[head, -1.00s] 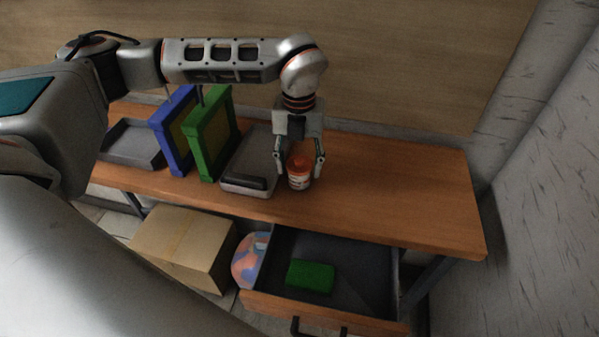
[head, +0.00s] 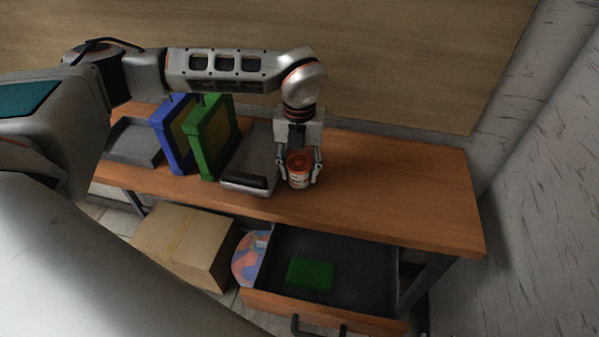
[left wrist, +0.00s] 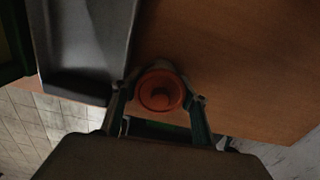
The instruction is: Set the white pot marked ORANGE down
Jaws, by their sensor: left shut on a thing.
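The white pot (head: 298,181) with orange contents or top is between the fingers of my left gripper (head: 299,176), at the front part of the wooden table (head: 400,200), just right of a grey tray. Its marking is too small to read. In the left wrist view the pot (left wrist: 160,91) shows from above as an orange round top, with a finger of my left gripper (left wrist: 158,100) on each side. The gripper is shut on the pot. The pot looks upright; I cannot tell whether its base touches the table. My right gripper is not in view.
A grey tray (head: 235,180) with a dark bar stands close left of the pot. Green (head: 205,150) and blue (head: 165,140) frames stand farther left. The table is clear to the right. Below, an open drawer (head: 350,275) holds a green block (head: 311,275); a cardboard box (head: 180,245) is on the floor.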

